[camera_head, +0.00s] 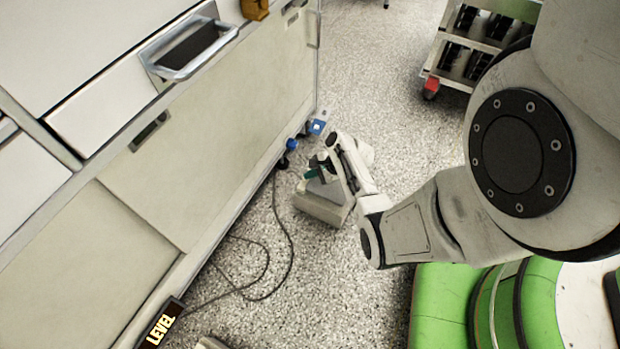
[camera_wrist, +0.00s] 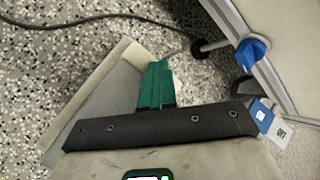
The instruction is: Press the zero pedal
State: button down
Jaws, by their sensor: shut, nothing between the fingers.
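A floor pedal (camera_head: 320,207) with a pale beige housing and a grey top plate stands on the speckled floor beside the cabinet. No readable "zero" marking shows on it. It also fills the middle of the wrist view (camera_wrist: 108,98). My gripper (camera_head: 315,170) has green fingers, shut and empty, low over the pedal's far part. In the wrist view the shut fingers (camera_wrist: 155,83) overlap the grey plate. I cannot tell whether they touch it. My wrist hides part of the pedal.
A cabinet (camera_head: 215,120) with a handle stands at left. A "LEVEL" sign (camera_head: 162,323) is at lower left. A dark cable (camera_head: 285,235) lies on the floor. A blue caster (camera_wrist: 252,54) and an "OFF" tag (camera_wrist: 281,134) are near the gripper. A cart (camera_head: 480,45) stands behind.

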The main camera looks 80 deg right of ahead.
jog(key=shift+s+a+f, duration=0.35)
jog(key=shift+s+f, duration=0.25)
jog(key=shift+f, duration=0.05)
jog(key=shift+a+r+p, duration=0.1)
jog(key=shift+r+p, duration=0.7)
jog(key=shift+p, duration=0.2)
jog(key=shift+w+r+p, duration=0.15)
jog(key=shift+r+p, duration=0.3)
jog(key=shift+r, duration=0.1)
jog(key=shift+w+r, duration=0.1)
jog(key=shift+r, duration=0.05)
jog(key=r+p, duration=0.5)
jog(key=shift+w, duration=0.3)
jog(key=shift+f, duration=0.1)
